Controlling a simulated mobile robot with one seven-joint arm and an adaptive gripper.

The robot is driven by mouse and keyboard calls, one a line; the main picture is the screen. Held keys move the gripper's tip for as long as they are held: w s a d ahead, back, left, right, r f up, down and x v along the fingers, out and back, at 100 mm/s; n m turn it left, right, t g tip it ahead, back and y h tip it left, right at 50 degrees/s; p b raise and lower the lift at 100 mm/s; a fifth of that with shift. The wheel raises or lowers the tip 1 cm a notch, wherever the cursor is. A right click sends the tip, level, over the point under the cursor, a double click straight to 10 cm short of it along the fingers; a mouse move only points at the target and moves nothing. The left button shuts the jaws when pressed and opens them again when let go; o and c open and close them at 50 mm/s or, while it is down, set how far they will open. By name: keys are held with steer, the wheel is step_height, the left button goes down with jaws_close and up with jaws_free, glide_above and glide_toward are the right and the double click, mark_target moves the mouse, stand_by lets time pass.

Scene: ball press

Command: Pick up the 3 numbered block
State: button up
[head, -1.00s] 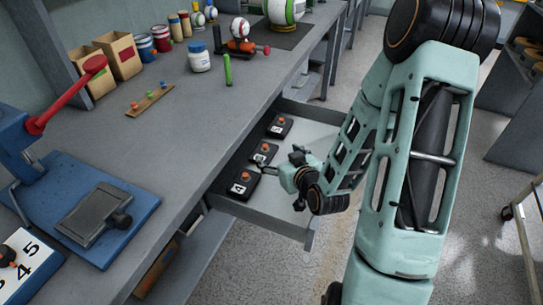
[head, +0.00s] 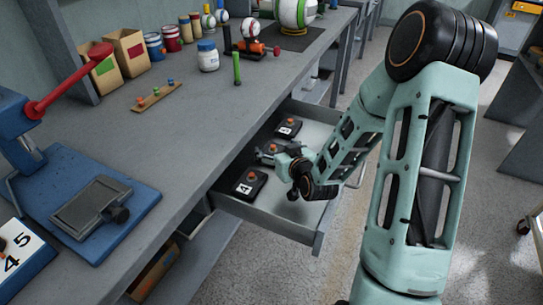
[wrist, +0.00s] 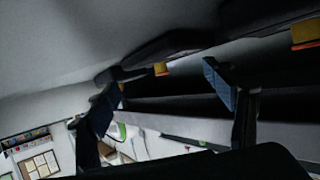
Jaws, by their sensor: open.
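Three dark blocks with orange knobs lie in a row in the open drawer (head: 272,218). The near block (head: 249,186) seems to carry a 4. The far block (head: 288,128) has a number too small to read surely. The middle block (head: 267,148) is partly hidden by my gripper (head: 272,153), so its number is not readable. In the wrist view, my gripper (wrist: 165,95) is open, its blue-padded fingers apart with nothing held. An orange knob (wrist: 161,69) on a dark block shows between the fingers, and another knob (wrist: 306,34) is at the right edge.
The grey bench top (head: 190,125) overhangs the drawer on the left. It carries a blue press (head: 85,205) with a red lever, a numbered board (head: 15,255), a wooden strip with pegs (head: 157,96), and several jars and balls. Open floor lies right of the drawer.

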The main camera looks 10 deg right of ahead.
mark_target(266, 150)
steer(key=shift+x, duration=1.5)
steer(key=shift+c, duration=0.4)
